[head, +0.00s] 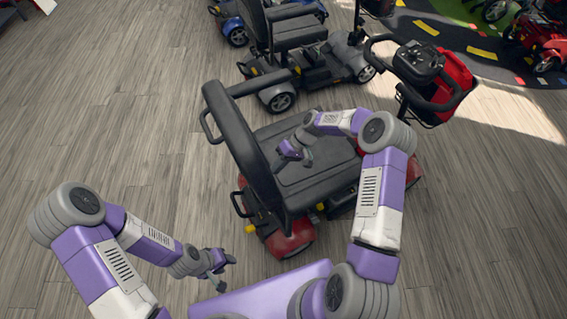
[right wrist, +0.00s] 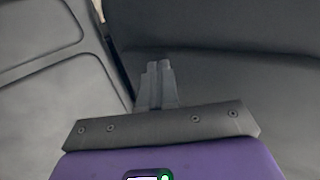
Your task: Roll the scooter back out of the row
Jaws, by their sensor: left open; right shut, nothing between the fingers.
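The nearest scooter has a black seat (head: 318,183), a tall black backrest (head: 240,140) and a red rear body (head: 288,243). Its handlebar console (head: 420,62) with a red front part stands at the upper right. My right arm reaches across the scooter from the right and hides part of it. My right gripper (head: 305,157) is shut and empty over the seat, close to the backrest. The right wrist view shows its closed fingers (right wrist: 158,84) against dark upholstery; contact cannot be told. My left gripper (head: 220,273) is open and empty, left of the scooter's rear, apart from it.
A grey scooter (head: 325,66) stands just beyond in the row, with a blue one (head: 236,30) behind it. Red scooters (head: 540,40) stand at the top right by a dark road-pattern mat (head: 470,38). The wooden floor (head: 110,120) is clear at left and lower right.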

